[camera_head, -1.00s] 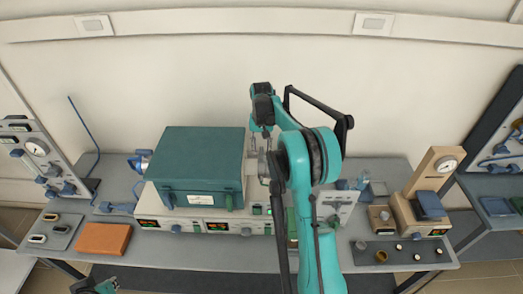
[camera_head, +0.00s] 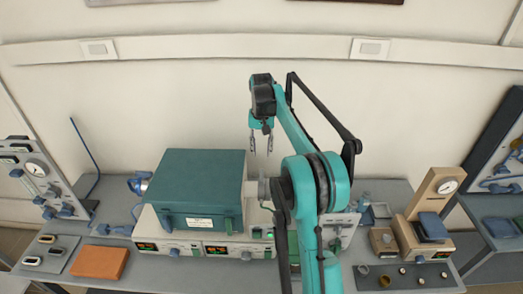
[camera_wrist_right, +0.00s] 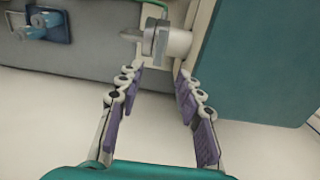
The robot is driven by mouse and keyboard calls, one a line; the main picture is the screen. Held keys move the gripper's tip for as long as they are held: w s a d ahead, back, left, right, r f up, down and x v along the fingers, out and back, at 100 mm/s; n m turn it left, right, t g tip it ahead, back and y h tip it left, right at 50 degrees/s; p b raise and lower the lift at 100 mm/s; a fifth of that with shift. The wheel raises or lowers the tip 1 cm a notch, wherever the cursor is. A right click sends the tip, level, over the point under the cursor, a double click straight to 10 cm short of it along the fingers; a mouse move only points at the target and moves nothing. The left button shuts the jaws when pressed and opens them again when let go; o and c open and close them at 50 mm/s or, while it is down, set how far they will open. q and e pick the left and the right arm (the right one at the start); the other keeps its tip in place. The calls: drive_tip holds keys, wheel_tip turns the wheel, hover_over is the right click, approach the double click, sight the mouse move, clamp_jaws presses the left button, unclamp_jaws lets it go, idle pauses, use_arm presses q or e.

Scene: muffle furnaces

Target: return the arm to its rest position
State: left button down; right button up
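My right arm rises in the middle of the head view, in front of the bench. Its gripper (camera_head: 261,151) points down, level with the top of the teal muffle furnace (camera_head: 202,182) and to the right of it. In the right wrist view the two purple-padded fingers (camera_wrist_right: 155,78) stand apart with nothing between them. A grey metal cylinder (camera_wrist_right: 172,42) on the furnace's side lies beyond the fingertips, apart from them. The furnace's teal body (camera_wrist_right: 270,60) fills the right of that view. My left gripper is not in view.
A wooden gauge stand (camera_head: 440,190), a balance with a blue top (camera_head: 432,227) and a dark mat (camera_head: 403,277) with small pieces are at the right. The air above the furnace is clear.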

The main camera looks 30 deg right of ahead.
drive_tip(key=shift+a, duration=0.1)
idle(0.3)
drive_tip(key=s+a+f+n+t+b, duration=0.35)
drive_tip(key=s+a+b, duration=0.55)
drive_tip(key=s+a, duration=0.45)
drive_tip(key=s+a+f+n+t+b, duration=0.1)
drive_tip(key=s+a+f+t+b, duration=0.1)
drive_tip(key=s+f, duration=0.5)
drive_tip(key=s+a+f+n+t+b, duration=0.1)
drive_tip(key=s+a+f+n+b, duration=0.1)
drive_tip(key=s+a+f+b, duration=0.3)
drive_tip(key=s+f, duration=0.3)
drive_tip(key=shift+a+f+t, duration=0.25)
drive_tip(key=shift+f+t, duration=0.05)
drive_tip(key=shift+t, duration=0.05)
drive_tip(key=shift+s, duration=0.1)
